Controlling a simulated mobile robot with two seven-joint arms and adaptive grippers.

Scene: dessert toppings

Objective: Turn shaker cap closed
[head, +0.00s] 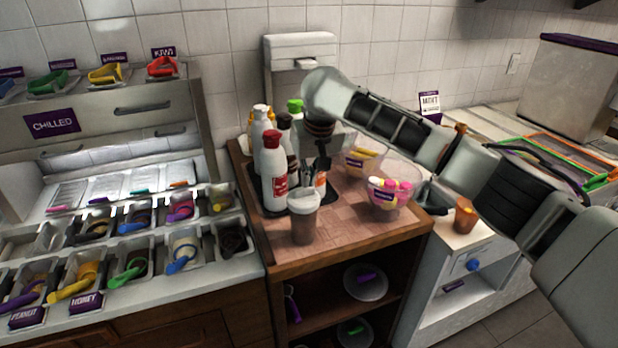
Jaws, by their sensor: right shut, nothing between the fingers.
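The shaker (304,227) stands upright near the front edge of the wooden counter. It has a brownish see-through body and a pale cap (303,201) on top. Whether the cap is turned open or closed is too small to tell. My right gripper (310,182) reaches in from the right and points down just above and behind the cap. Its dark fingers are shut with nothing between them. I cannot tell whether the fingertips touch the cap. My left gripper is not in the picture.
Several sauce bottles, including a white one with a red cap (273,178), stand close to the left of my fingers on a dark tray. Bowls with colourful contents (388,201) stand to the right. The counter's front right (355,228) is clear. Chilled topping bins (130,262) lie left.

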